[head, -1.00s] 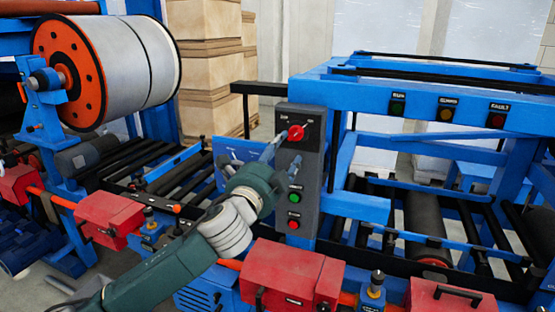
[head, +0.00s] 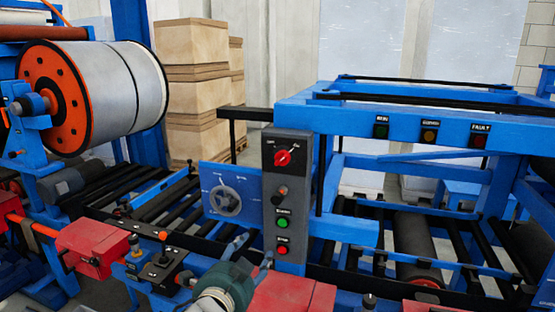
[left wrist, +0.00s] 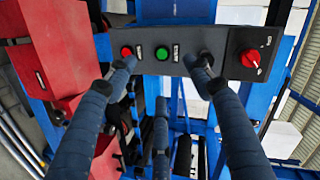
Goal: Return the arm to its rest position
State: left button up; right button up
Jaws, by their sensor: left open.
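The grey control panel (head: 270,212) stands upright in the middle of the head view. It carries a red rotary switch (head: 283,158), a black knob (head: 279,195), a green button (head: 282,223) and a red button (head: 282,249). My left gripper (head: 252,255) is low in front of the panel, its fingers spread and nothing between them. In the left wrist view the open fingers (left wrist: 163,65) point toward the panel (left wrist: 225,45), with the green button (left wrist: 162,53) between them. The right fingertip partly covers the black knob. My right gripper is not in view.
Red boxes (head: 92,247) line the front rail on both sides of my left arm. A large roll (head: 105,90) stands at upper left. A blue frame with lamps (head: 430,128) fills the right.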

pick_arm(q)
jog(key=s+a+f+n+g+y, duration=0.1)
jog(key=s+a+f+n+g, duration=0.25)
jog(key=s+f, duration=0.55)
jog(key=s+a+f+n+g+y, duration=0.1)
jog(key=s+a+f+n+g, duration=0.3)
jog(key=s+f, duration=0.5)
jog(key=s+a+f+n+g, duration=0.1)
jog(key=s+a+f+n, duration=0.15)
jog(key=s, duration=0.35)
jog(key=s+a+f+n+g+y, duration=0.1)
jog(key=s+a+f+g, duration=0.1)
jog(key=s+f, duration=0.3)
jog(key=s+a+f+n+g, duration=0.1)
jog(key=s+a+f+n, duration=0.1)
jog(key=s, duration=0.6)
notch_tip(320, 180, down, 31)
jog(key=s+g+b, duration=0.1)
jog(key=s+b, duration=0.1)
jog(key=b, duration=0.3)
jog(key=s+a+f+b, duration=0.1)
jog(key=s+f+b, duration=0.1)
jog(key=s+f, duration=0.6)
jog(key=s+a+f+g+b, duration=0.1)
jog(key=s+f+b, duration=0.1)
jog(key=s+f, duration=0.6)
notch_tip(320, 180, down, 4)
jog(key=shift+s+a+m, duration=0.3)
